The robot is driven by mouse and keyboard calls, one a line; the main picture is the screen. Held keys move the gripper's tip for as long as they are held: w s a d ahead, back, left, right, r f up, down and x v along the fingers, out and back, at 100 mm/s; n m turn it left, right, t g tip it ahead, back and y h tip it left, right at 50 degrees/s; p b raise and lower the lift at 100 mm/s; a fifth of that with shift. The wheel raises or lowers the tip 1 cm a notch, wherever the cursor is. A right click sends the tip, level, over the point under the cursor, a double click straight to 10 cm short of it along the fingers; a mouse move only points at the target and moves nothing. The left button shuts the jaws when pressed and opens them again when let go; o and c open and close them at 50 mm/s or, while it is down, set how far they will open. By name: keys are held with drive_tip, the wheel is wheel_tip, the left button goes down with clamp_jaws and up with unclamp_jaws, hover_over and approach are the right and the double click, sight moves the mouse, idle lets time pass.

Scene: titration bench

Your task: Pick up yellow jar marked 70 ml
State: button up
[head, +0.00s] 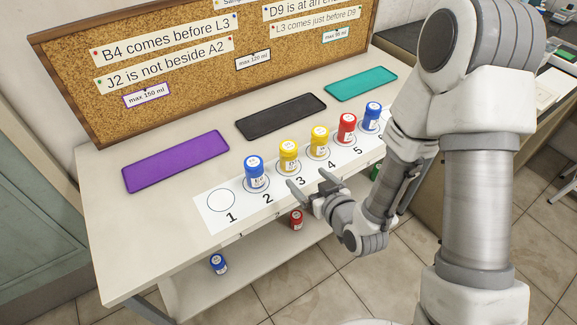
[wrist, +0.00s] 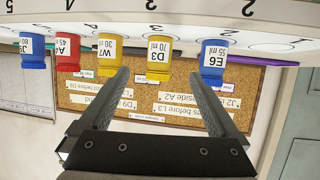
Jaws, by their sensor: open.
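The yellow jar marked D3, 70 ml (wrist: 157,66) stands on spot 3 of the numbered strip, and in the head view it is the left yellow jar (head: 289,157). My gripper (head: 309,181) is open and empty, in front of the strip, with its fingers pointing toward the jars. In the wrist view, which is upside down, the jar appears between the fingertips of the gripper (wrist: 158,76), with a gap still between them. A second yellow jar (head: 319,143), marked W7, 30 ml in the wrist view (wrist: 109,52), stands on spot 4.
A blue jar E6 (head: 256,173) stands on spot 2; spot 1 (head: 221,200) is empty. A red jar (head: 347,129) and another blue jar (head: 371,117) stand on the right. Purple (head: 176,161), black (head: 280,116) and teal (head: 361,83) trays lie behind. Jars sit on the lower shelf (head: 255,252).

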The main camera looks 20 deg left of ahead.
sight(292, 162)
drive_tip(key=shift+b+x, duration=1.45)
drive_tip(key=shift+b, duration=0.85)
drive_tip(key=x, duration=0.9)
drive_tip(key=shift+w+a, duration=0.25)
drive_tip(key=shift+w, duration=0.1)
drive_tip(key=c, duration=1.5)
drive_tip(key=shift+r, duration=0.15)
